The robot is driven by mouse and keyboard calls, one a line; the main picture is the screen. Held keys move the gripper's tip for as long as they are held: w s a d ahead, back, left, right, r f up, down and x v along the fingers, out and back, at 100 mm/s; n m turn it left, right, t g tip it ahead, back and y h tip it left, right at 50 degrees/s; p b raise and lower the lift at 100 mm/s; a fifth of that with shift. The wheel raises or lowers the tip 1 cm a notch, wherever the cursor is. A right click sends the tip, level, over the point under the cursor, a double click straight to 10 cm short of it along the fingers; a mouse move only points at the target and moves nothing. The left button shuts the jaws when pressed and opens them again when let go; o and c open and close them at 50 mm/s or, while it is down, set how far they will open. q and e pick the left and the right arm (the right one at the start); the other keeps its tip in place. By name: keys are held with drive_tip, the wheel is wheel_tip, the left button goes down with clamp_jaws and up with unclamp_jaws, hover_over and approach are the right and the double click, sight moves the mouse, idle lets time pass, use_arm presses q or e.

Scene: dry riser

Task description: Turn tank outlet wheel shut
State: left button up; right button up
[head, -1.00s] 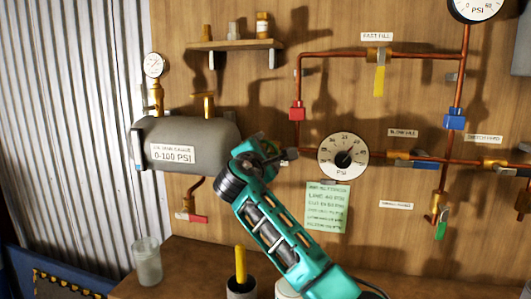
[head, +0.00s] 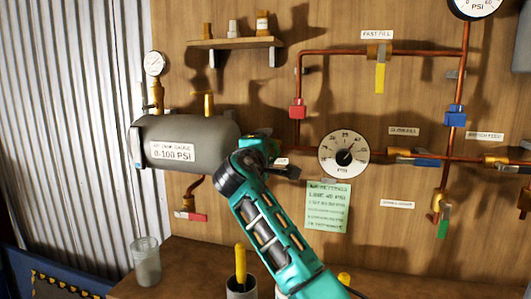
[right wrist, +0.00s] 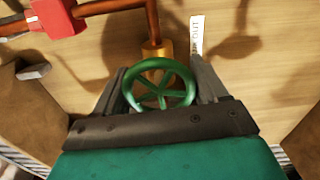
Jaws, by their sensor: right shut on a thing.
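The tank outlet wheel (right wrist: 160,90) is a green spoked handwheel on a brass valve body (right wrist: 156,50), seen in the right wrist view. My right gripper (right wrist: 159,68) is shut on it, with one dark finger at each side of the rim. In the head view my right gripper (head: 272,151) is at the right end of the grey tank (head: 215,135), and my wrist mostly hides the wheel. A white label (right wrist: 197,35) stands beside the valve, only partly readable. My left gripper is not in view.
A round PSI gauge (head: 343,154) and a green note (head: 327,206) are close right of my right gripper. A glass jar (head: 146,260) and a cup (head: 241,287) stand on the bench below.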

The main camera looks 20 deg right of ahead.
drive_tip(key=shift+m, duration=0.5)
drive_tip(key=o, duration=1)
drive_tip(key=shift+c, duration=0.2)
drive_tip(key=b+v, duration=0.1)
drive_tip(key=v, duration=1.2)
